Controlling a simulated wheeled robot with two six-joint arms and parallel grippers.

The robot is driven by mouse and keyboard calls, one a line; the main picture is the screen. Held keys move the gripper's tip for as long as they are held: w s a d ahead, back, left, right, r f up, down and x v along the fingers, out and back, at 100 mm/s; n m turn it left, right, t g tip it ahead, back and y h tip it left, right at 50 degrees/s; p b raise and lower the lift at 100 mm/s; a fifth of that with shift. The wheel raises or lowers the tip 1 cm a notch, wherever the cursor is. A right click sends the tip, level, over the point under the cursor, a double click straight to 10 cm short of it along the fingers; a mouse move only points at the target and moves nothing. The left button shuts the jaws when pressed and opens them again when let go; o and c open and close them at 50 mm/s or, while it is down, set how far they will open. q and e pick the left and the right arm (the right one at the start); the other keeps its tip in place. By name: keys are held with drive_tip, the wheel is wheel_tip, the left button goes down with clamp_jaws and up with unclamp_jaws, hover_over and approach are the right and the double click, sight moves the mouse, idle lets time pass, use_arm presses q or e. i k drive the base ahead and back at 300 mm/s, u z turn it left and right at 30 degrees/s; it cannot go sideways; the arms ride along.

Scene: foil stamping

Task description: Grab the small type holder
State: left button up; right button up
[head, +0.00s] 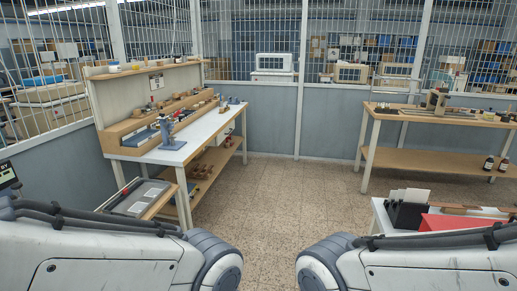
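I cannot make out the small type holder for certain; the small items on the benches are too far off to tell apart. Several small objects stand along the wooden rack (168,112) at the back of the white-topped workbench (200,133) on the left. Parts of both my arms fill the lower left and lower right corners. Neither gripper shows.
A wooden table (415,119) at the back right bears a metal device (437,101) and small items; dark bottles (489,163) stand on its shelf. Closer right, a red item (455,223) lies beside black holders (406,214). A grey tray (137,198) lies left. The tiled floor (285,190) between is clear.

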sight(222, 111)
drive_tip(key=i, duration=4.85)
drive_tip(key=u, duration=0.45)
drive_tip(key=k, duration=0.45)
drive_tip(key=z, duration=1.2)
drive_tip(key=i, duration=1.85)
drive_tip(key=u, duration=0.4)
drive_tip(key=i, duration=1.05)
drive_tip(key=u, duration=0.7)
